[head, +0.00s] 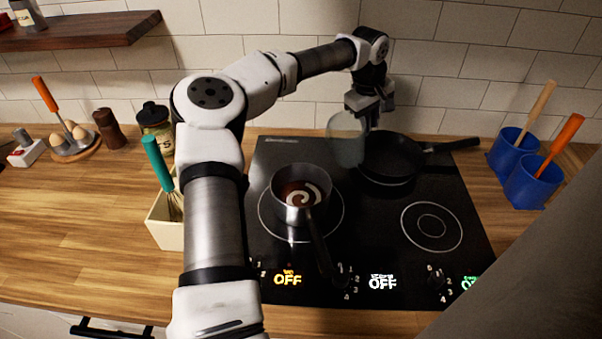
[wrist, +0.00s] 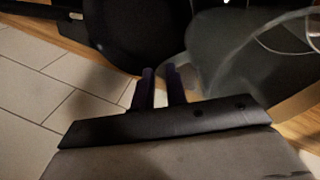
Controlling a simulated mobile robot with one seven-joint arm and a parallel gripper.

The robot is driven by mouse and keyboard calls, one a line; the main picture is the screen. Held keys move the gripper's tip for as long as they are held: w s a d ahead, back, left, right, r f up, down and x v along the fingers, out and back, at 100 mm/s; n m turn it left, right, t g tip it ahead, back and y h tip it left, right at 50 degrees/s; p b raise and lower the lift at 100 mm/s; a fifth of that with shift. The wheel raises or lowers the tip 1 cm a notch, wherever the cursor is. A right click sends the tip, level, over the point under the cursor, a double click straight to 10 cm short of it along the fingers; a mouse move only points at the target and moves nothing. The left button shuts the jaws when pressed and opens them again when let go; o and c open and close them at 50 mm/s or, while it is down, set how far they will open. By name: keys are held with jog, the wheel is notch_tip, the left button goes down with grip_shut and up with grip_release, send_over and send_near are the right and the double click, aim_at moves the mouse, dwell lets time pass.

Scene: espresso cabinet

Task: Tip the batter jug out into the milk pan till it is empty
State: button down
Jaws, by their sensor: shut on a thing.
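The batter jug (head: 345,142) is pale and see-through. My gripper (head: 371,108) is shut on its right side and holds it over the back of the hob; the jug also fills the upper right of the wrist view (wrist: 225,62). It looks roughly upright, and I cannot make out any batter in it. The gripper's two dark fingers (wrist: 160,76) show close together at the jug's edge. The milk pan (head: 299,196), a small steel saucepan, stands on the left side of the hob, in front of and left of the jug. It holds something brown with a white swirl.
The front right burner (head: 430,226) is bare. Blue pots (head: 531,186) with utensils stand right; a cream box (head: 163,224) with a whisk stands left. The tiled wall is close behind.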

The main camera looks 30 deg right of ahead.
jog(key=shift+w+d+f+y, duration=0.15)
jog(key=shift+d+f+y, duration=0.6)
jog(key=shift+y, duration=0.55)
jog(key=shift+d, duration=0.1)
